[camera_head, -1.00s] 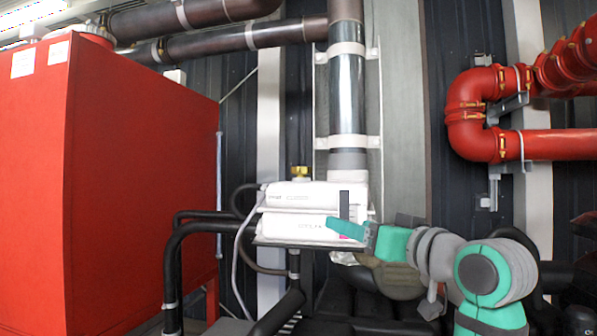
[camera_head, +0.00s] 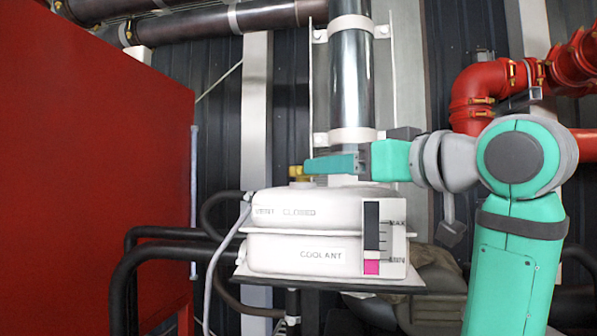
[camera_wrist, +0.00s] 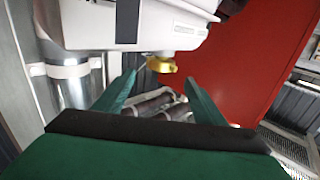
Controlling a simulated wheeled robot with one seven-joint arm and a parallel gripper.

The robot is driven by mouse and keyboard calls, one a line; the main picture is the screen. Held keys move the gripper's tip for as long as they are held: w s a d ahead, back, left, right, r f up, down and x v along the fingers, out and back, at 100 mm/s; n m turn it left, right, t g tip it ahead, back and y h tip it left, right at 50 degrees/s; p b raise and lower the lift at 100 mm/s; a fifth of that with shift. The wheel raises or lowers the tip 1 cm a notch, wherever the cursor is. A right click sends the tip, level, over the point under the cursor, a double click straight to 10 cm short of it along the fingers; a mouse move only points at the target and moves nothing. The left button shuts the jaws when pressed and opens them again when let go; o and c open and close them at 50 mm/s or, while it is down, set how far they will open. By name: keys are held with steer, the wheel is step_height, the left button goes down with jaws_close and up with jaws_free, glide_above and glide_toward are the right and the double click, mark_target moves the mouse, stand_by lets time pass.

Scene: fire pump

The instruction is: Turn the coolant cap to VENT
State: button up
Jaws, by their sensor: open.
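The white coolant tank (camera_head: 290,257) sits on a shelf in the head view, marked VENT, CLOSED and COOLANT, with a level gauge at its right side. The yellow coolant cap (camera_head: 297,172) stands on its top, partly hidden behind my gripper's tip. My gripper (camera_head: 306,166) reaches in from the right just above the tank top. In the wrist view, the tank (camera_wrist: 165,22) is at the top and the yellow cap (camera_wrist: 161,65) shows ahead between my open, empty fingers (camera_wrist: 160,85). I cannot tell which mark the cap points to.
A large red cabinet (camera_head: 100,180) stands on the left. A vertical metal pipe (camera_head: 350,75) rises close behind the tank. Red piping (camera_head: 475,95) is at the right, and black hoses (camera_head: 150,255) run left of the tank.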

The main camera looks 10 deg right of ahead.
mark_target(302, 169)
steer(key=x, duration=1.1)
steer(key=shift+r, duration=0.1)
steer(key=shift+s, duration=0.1)
steer(key=shift+c, duration=0.3)
steer(key=c, duration=1)
